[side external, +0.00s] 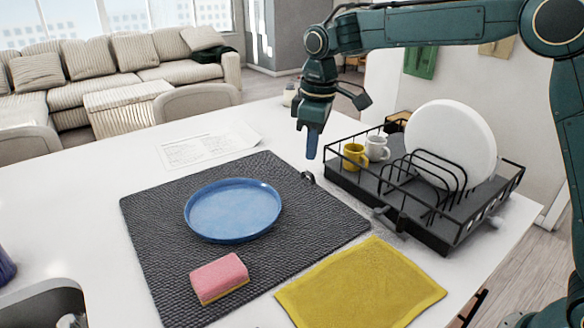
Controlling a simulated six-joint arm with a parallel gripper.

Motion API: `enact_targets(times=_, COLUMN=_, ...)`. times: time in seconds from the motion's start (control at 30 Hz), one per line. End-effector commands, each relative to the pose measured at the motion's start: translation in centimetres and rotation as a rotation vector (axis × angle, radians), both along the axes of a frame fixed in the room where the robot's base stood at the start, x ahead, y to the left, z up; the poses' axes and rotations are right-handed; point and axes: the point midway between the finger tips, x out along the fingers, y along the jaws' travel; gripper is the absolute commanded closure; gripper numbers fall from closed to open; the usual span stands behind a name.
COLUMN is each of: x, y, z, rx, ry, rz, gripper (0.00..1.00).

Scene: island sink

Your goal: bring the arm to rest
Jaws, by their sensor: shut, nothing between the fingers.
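My gripper (312,143) points down from my dark green arm. Its blue fingers are shut with nothing between them. It hangs above the counter, behind the right back part of the dark mat and just left of the dish rack. I cannot tell its exact height above the counter.
A black dish rack (434,238) holds a white plate (450,135), a yellow mug (354,157) and a white mug (377,148). A blue plate (233,209) and pink sponge (219,277) lie on the dark mat (150,235). A yellow cloth (360,285) lies in front. Free counter (70,190) lies left.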

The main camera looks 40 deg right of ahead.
Motion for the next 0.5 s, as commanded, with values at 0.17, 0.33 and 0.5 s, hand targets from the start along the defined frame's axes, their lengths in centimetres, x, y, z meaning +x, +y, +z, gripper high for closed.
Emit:
enact_targets(times=0.17, x=-3.3, y=-1.9, z=2.9, rx=0.015, ry=-0.047, rz=-0.078, gripper=1.0)
enact_targets(times=0.33, x=-6.6, y=-3.4, z=4.8, rx=0.03, ry=-0.088, rz=-0.149, gripper=1.0)
enact_targets(times=0.5, x=-10.1, y=-4.8, z=6.2, rx=0.046, ry=-0.129, rz=-0.219, gripper=1.0)
